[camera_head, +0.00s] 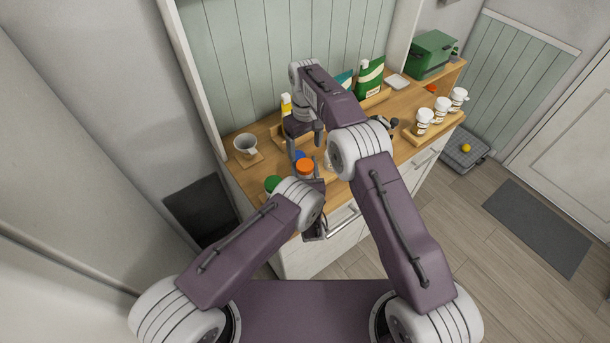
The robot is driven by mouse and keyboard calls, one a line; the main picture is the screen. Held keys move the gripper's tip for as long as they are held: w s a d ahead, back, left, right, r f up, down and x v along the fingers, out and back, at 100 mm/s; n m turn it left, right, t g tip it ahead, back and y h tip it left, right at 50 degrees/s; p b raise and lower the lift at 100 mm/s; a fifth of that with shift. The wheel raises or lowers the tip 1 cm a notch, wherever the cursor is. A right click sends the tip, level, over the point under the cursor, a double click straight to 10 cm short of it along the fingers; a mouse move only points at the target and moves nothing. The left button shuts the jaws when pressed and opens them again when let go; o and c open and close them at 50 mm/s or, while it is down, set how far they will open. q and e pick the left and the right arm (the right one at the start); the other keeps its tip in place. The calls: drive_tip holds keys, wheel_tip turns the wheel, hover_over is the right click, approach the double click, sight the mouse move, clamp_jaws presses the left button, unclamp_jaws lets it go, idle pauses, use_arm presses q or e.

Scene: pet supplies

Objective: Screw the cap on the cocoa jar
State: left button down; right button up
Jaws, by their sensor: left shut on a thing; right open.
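A jar with an orange top (305,166) stands near the front edge of the wooden counter, its lower part hidden by my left arm. No label can be read, so I cannot tell whether it is the cocoa jar. My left gripper (310,184) is shut at this jar, its fingers mostly hidden by its own wrist. My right gripper (304,142) reaches down from above, open, just behind and above the orange top. A blue top (299,155) shows partly behind the orange one. A green top (272,184) is to the left, near the counter's front edge.
A green bag (369,78) and a green case (433,54) are at the back. My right arm hides the counter's middle.

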wheel_tip(320, 180, up, 4)
idle(0.4)
use_arm(q)
drive_tip(key=shift+c, duration=2.4)
unclamp_jaws()
drive_tip(key=s, duration=0.2)
drive_tip(key=s+b, duration=0.1)
drive_tip(key=s, duration=0.2)
drive_tip(key=s+d+b, duration=0.1)
drive_tip(key=s, duration=0.2)
drive_tip(key=shift+f, duration=0.1)
drive_tip(key=shift+s, duration=0.45)
use_arm(e)
wheel_tip(320, 180, down, 2)
drive_tip(key=shift+f, duration=0.1)
